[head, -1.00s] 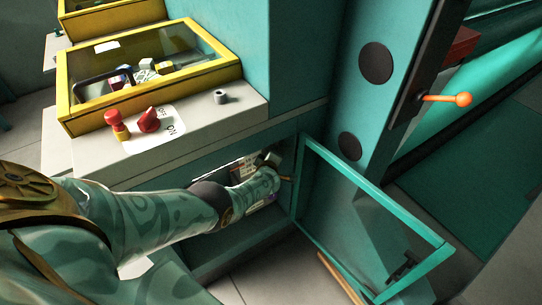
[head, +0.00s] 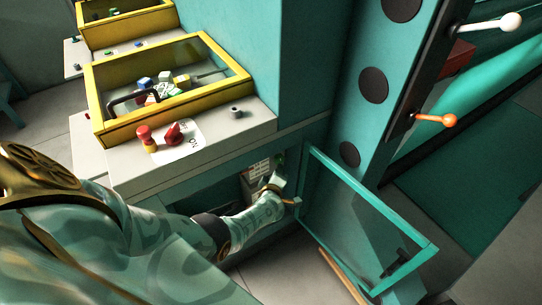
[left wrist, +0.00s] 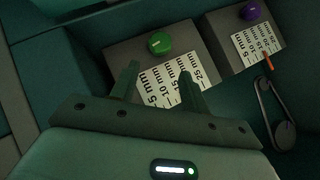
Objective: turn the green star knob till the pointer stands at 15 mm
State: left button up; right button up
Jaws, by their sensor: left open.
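The green star knob (left wrist: 159,43) sits on a grey block inside the dim cabinet, above a white scale plate (left wrist: 158,92) marked in mm, with 5 and 25 readable. In the head view the knob (head: 280,159) is a small green spot beyond my left gripper (head: 276,182). In the left wrist view my left gripper (left wrist: 160,78) is open, its fingers apart and empty. The fingers overlap the scale, just short of the knob and not visibly touching it. I cannot make out the pointer of this scale; a finger may hide it. My right gripper is out of view.
A second block with a purple knob (left wrist: 249,12) and an orange pointer (left wrist: 267,60) stands to the right, near a belt on pulleys (left wrist: 270,112). The cabinet's glazed door (head: 365,215) hangs open right of my forearm. A red switch (head: 174,133) is on top.

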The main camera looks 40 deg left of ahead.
pick_arm(q)
jog(key=p+v, duration=0.2)
jog(key=v, duration=0.3)
jog(key=shift+d+f, duration=0.1)
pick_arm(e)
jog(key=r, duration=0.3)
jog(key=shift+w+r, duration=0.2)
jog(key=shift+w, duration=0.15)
pick_arm(q)
jog(key=s+d+f+m+g+h, duration=0.3)
jog(key=s+d+f+m+h, duration=0.45)
jog(key=m, duration=0.65)
jog(key=s+f+m+g, duration=0.2)
jog(key=s+f, duration=0.2)
jog(key=s, duration=0.9)
jog(key=s+a+f+m+g+y, duration=0.1)
jog(key=s+f+m+g, duration=0.2)
jog(key=s, duration=1)
jog(key=s+f+m+g, duration=0.2)
jog(key=s+f, duration=0.3)
jog(key=s, duration=0.9)
jog(key=shift+a+f+m+g, duration=0.15)
jog(key=shift+f+m+g, duration=0.25)
jog(key=shift+m, duration=0.2)
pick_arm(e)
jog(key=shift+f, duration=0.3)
